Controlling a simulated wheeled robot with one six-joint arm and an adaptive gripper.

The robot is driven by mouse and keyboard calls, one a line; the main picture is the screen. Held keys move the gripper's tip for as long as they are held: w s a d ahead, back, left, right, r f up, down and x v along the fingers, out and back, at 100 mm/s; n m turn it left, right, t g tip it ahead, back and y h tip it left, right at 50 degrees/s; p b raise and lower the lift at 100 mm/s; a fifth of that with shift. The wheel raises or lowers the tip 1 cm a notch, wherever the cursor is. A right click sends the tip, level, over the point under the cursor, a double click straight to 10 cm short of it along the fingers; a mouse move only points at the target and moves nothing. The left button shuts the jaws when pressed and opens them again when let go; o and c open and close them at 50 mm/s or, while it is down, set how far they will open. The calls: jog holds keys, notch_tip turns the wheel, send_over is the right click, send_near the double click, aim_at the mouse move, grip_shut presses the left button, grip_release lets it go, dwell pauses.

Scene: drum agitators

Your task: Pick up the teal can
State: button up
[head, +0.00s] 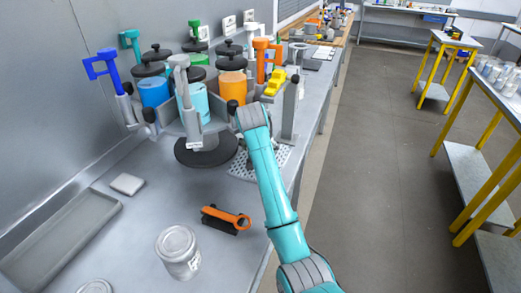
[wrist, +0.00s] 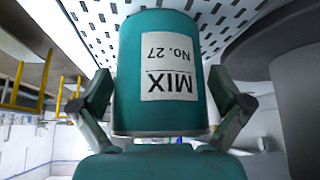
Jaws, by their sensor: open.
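The teal can (wrist: 128,70) fills the middle of the wrist view and appears upside down there. Its white label (wrist: 173,66) reads "MIX NO. 27". It stands at a slotted white plate (wrist: 205,12). My gripper (wrist: 160,100) is open, with one finger on each side of the can; I cannot tell whether either finger touches it. In the head view my teal arm reaches over the bench, and its end hides the gripper and this can. A lighter blue-teal can (head: 193,101) sits in the agitator behind.
The agitator (head: 205,148) with a dark round base, a blue can (head: 154,91) and an orange can (head: 232,84) stand close to the left and behind. The slotted plate (head: 246,168) lies under my arm. An orange-handled tool (head: 228,217) and a lidded metal tin (head: 178,252) are nearer.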

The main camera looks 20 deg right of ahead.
jog(key=shift+w+f, duration=0.1)
jog(key=shift+f, duration=0.1)
jog(key=c, duration=1.3)
jog(key=shift+r, duration=0.2)
jog(key=shift+c, duration=0.2)
